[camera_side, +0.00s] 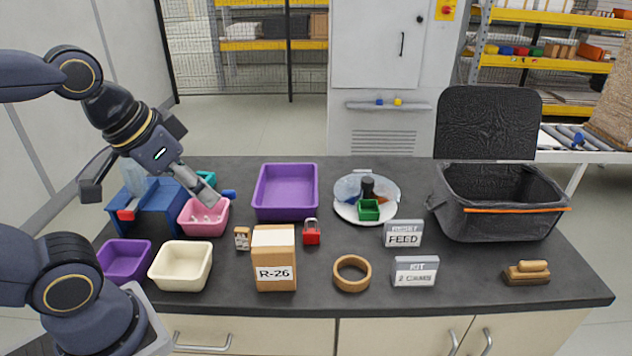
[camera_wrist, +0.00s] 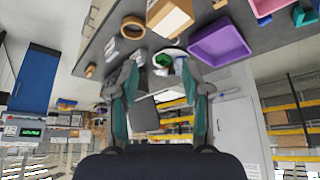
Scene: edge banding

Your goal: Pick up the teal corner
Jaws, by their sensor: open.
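A small teal piece (camera_side: 207,177), which I take for the teal corner, is at the left back of the bench, behind the pink bin (camera_side: 205,222). My gripper partly hides it in the side view. A teal shape also shows at the upper right edge of the wrist view (camera_wrist: 299,14), beside a blue piece. My gripper (camera_side: 202,190) is above the pink bin, close to the teal piece in the side picture; I cannot tell the gap. In the wrist view its fingers (camera_wrist: 159,75) are spread apart with nothing held between them.
A blue box (camera_side: 155,215), purple tray (camera_side: 286,192) and cream bin (camera_side: 181,265) surround this area. An R-26 carton (camera_side: 274,262), red padlock (camera_side: 311,236) and tape ring (camera_side: 352,274) stand nearer the front. A black crate (camera_side: 500,205) is at right.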

